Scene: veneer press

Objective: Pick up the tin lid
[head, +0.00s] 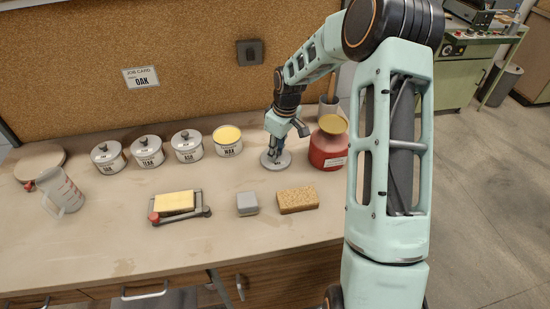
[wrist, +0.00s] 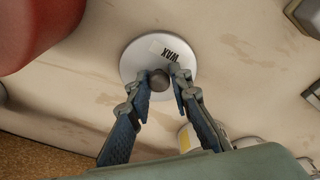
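The tin lid (head: 267,163) is a round pale disc lying flat on the bench, between the open WAX tin (head: 228,146) and a red jar. In the wrist view the lid (wrist: 143,48) shows a WAX label and a dark round knob (wrist: 158,80). My gripper (head: 276,151) points down over the lid. In the wrist view its two fingers (wrist: 164,82) are spread on either side of the knob, with a gap visible on the right side. Whether the left finger touches the knob is unclear. The open tin holds yellow wax.
The red jar (head: 325,153) with a yellow top stands close on the right. Three lidded tins (head: 148,152) stand to the left. In front are a yellow block in a frame (head: 174,202), a grey block (head: 247,204) and a sponge-like block (head: 298,200). A jug (head: 66,192) stands far left.

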